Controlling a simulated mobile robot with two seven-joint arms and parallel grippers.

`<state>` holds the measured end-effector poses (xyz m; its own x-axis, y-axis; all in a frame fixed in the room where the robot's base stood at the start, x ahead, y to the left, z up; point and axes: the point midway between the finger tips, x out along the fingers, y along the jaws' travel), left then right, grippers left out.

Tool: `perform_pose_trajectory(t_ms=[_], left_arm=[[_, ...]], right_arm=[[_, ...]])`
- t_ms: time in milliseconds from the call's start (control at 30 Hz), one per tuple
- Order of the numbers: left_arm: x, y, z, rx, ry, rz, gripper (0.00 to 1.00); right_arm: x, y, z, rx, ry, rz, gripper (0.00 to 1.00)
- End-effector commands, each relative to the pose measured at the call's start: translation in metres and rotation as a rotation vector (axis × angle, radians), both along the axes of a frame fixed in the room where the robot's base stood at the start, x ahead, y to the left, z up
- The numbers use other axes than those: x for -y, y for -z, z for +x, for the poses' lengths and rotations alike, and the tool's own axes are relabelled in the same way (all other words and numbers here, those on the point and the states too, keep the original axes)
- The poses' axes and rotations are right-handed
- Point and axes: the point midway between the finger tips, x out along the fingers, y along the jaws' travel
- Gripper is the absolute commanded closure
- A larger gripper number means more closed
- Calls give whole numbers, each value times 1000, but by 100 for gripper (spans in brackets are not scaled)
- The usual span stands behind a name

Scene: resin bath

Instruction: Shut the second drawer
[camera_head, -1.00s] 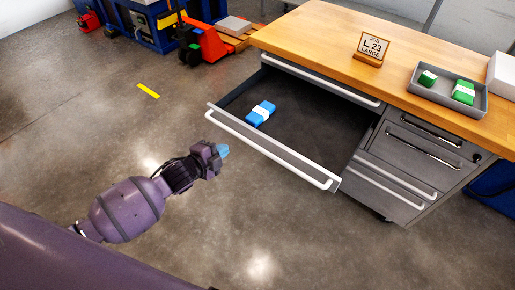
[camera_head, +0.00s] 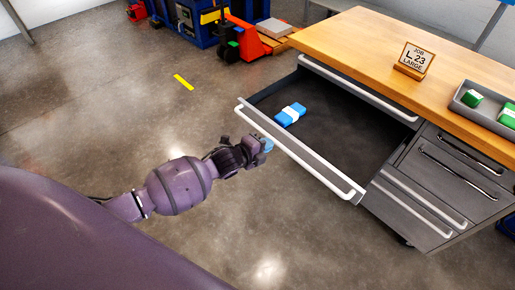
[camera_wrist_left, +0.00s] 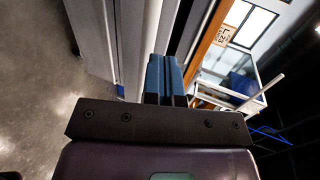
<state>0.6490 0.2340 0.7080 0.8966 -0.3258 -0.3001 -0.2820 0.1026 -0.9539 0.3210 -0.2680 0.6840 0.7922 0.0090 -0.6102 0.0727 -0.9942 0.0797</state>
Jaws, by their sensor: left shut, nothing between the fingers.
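The second drawer (camera_head: 345,140) of the workbench stands pulled far out, below a shut top drawer. Its front panel (camera_head: 312,157) carries a long white handle (camera_head: 290,152). A blue pack with a white band (camera_head: 290,115) lies inside it. My left gripper (camera_head: 267,144) is shut and empty, with its blue fingertips close to the outer side of the front panel, left of its middle. In the left wrist view the blue fingers (camera_wrist_left: 163,75) are together beside the grey drawer front (camera_wrist_left: 133,40). I cannot tell whether they touch it. My right gripper is not in view.
The wooden worktop (camera_head: 360,45) bears a job sign (camera_head: 414,60) and a grey tray (camera_head: 475,110) with green packs. Shut drawers (camera_head: 450,165) are at the right. An orange pallet truck (camera_head: 245,45) stands at the back. The floor before the drawer is clear.

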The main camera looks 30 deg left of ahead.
Motion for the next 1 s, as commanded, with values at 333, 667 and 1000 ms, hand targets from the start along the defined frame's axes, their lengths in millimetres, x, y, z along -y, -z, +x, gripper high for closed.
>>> perform_pose_trajectory(t_ms=[333, 667, 1000], left_arm=[[16, 7, 44, -1, 0, -1, 100], [19, 5, 53, 0, 0, 0, 100], [20, 6, 56, 0, 0, -1, 100]], right_arm=[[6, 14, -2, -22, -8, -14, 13], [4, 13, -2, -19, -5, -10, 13], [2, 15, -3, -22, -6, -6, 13]])
